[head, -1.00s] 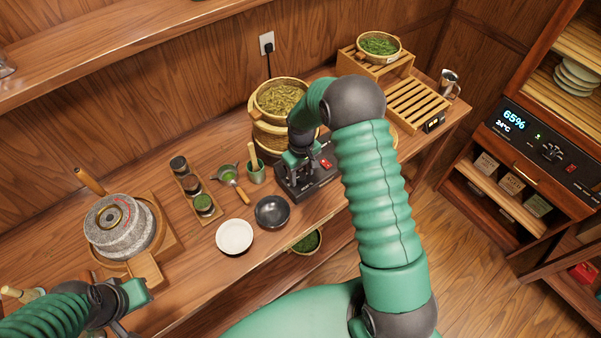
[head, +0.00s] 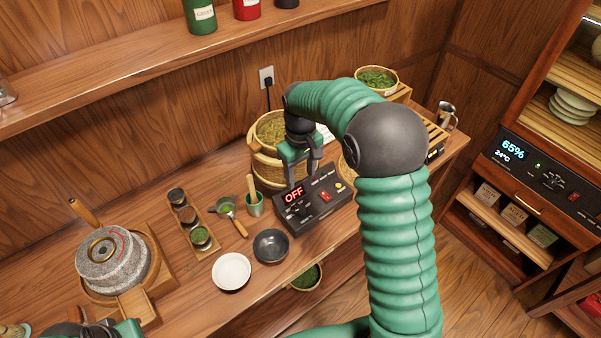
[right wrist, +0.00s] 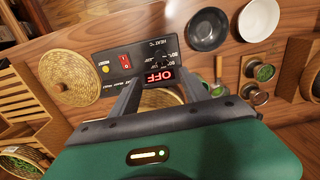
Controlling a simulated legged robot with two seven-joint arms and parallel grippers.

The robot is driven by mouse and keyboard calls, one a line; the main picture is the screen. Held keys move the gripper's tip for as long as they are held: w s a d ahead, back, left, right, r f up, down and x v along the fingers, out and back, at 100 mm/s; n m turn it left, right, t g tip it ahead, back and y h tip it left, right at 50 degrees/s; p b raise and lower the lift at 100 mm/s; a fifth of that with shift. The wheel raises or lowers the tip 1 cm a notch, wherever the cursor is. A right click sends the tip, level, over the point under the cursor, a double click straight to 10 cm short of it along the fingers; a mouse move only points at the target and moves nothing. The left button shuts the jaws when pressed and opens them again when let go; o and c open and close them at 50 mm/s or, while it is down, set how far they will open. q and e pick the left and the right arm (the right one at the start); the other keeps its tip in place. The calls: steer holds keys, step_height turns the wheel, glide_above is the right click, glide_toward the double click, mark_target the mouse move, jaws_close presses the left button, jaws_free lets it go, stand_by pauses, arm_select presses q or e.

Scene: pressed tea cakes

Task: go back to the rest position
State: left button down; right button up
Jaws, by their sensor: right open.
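My right gripper (head: 303,172) is open and empty. It hangs over the back of the black control box (head: 322,207), in front of the woven steamer basket (head: 262,168). The box has a red display reading OFF, a knob, a red switch and a yellow button. In the right wrist view, the two fingers of my right gripper (right wrist: 162,88) are spread with nothing between them, and the OFF display (right wrist: 159,76) shows between their tips. Only a small part of my left gripper (head: 125,328) shows at the bottom left edge; its fingers cannot be made out.
A stone mill (head: 108,255) stands at the left. A white bowl (head: 231,272), a dark bowl (head: 270,246), a strainer (head: 226,207) and a whisk cup (head: 254,205) are left of the box. A wooden shelf (head: 120,85) runs above the counter.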

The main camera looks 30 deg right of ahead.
steer(key=shift+r, duration=0.55)
